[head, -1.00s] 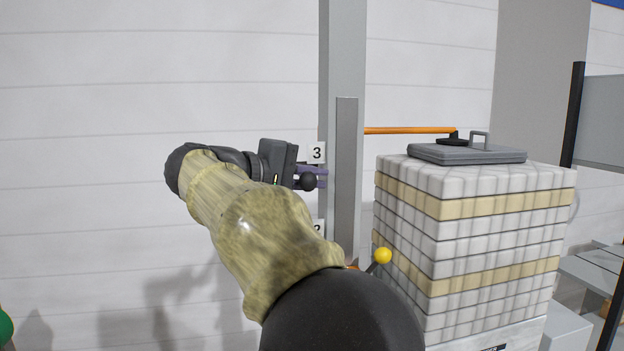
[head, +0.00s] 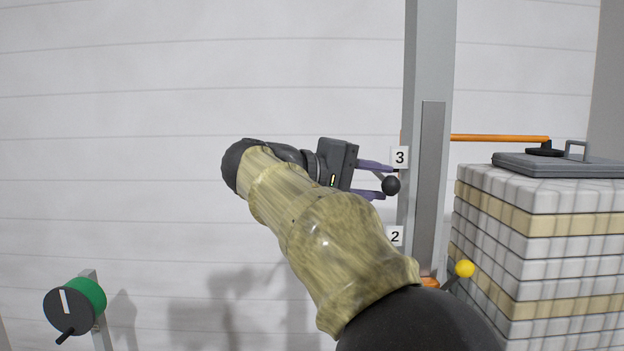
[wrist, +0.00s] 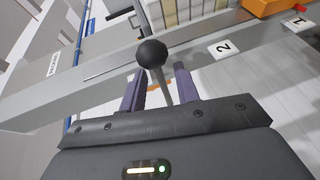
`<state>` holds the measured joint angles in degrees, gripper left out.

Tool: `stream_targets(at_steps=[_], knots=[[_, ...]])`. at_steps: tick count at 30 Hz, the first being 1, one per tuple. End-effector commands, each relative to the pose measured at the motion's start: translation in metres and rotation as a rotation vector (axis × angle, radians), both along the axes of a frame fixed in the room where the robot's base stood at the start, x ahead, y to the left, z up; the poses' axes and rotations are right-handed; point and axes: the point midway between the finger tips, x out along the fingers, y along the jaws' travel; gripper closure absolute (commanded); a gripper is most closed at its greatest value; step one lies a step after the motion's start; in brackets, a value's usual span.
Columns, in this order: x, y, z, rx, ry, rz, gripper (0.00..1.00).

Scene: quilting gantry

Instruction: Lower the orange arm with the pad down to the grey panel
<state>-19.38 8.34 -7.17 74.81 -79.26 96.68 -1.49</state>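The orange arm (head: 498,138) reaches right from the grey post, nearly level. Its black pad (head: 545,152) is at the top of the grey panel (head: 510,167); I cannot tell whether they touch. A black ball knob (head: 391,185) on a stem sits left of the post, between the number 3 and 2 labels. My gripper (head: 382,180) is beside it, its purple fingers open. In the wrist view, the knob (wrist: 151,53) is beyond the fingertips, its stem between the fingers, with gaps on both sides.
The grey post (head: 428,60) stands beside the gripper. A stack of quilted blocks (head: 540,225) bears the panel. A yellow ball lever (head: 465,268) juts out low by the post. A green and black drum (head: 75,305) with a handle stands lower left.

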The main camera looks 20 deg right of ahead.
Motion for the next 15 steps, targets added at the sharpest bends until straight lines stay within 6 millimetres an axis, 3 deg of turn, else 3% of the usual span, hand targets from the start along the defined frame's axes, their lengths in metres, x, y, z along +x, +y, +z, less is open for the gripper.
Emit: stream_targets(at_steps=[15], knots=[[-0.011,0.103,0.017,0.003,0.001,0.004,0.68]])
